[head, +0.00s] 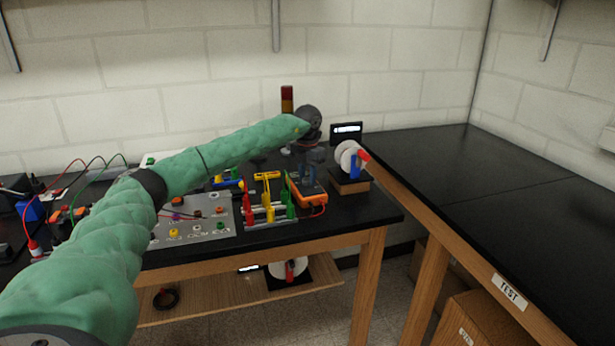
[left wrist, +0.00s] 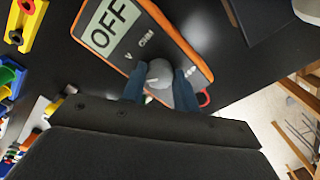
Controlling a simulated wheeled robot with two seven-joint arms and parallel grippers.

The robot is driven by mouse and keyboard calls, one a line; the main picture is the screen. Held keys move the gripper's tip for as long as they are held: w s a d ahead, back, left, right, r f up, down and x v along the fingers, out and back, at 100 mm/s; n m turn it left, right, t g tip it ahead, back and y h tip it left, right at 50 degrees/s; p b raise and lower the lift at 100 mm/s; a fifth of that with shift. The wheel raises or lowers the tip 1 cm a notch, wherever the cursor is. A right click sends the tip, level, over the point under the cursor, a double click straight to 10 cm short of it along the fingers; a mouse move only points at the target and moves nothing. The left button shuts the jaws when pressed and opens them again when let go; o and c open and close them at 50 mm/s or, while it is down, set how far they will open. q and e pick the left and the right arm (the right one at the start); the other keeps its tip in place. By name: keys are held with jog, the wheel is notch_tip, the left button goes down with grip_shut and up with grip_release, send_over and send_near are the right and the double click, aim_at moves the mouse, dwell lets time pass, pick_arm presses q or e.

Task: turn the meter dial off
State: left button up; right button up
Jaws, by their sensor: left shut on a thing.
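The orange and grey meter (head: 309,192) lies on the black bench top, near its right end. In the left wrist view the meter (left wrist: 184,52) fills the top middle and its display (left wrist: 110,25) reads OFF. The round grey dial (left wrist: 159,73) sits between the two fingers of my left gripper (left wrist: 160,84). The fingers are shut on the dial, one on each side. In the head view my left gripper (head: 308,172) points down over the meter and hides part of it. The dial's pointer is not clear. My right gripper is in neither view.
A rack of red, yellow and green clips (head: 268,208) stands just left of the meter. A white spool on a stand (head: 348,158) is behind it to the right. A grey panel with knobs (head: 195,217) lies further left. The right-hand bench (head: 500,200) is clear.

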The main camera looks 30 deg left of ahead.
aim_at(307, 178)
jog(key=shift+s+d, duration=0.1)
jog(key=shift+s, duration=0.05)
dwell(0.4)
pick_arm(q)
jog(key=o, duration=1)
jog(key=shift+r, duration=0.6)
notch_tip(307, 178, up, 5)
jog(key=shift+b, duration=0.75)
jog(key=shift+r, duration=0.8)
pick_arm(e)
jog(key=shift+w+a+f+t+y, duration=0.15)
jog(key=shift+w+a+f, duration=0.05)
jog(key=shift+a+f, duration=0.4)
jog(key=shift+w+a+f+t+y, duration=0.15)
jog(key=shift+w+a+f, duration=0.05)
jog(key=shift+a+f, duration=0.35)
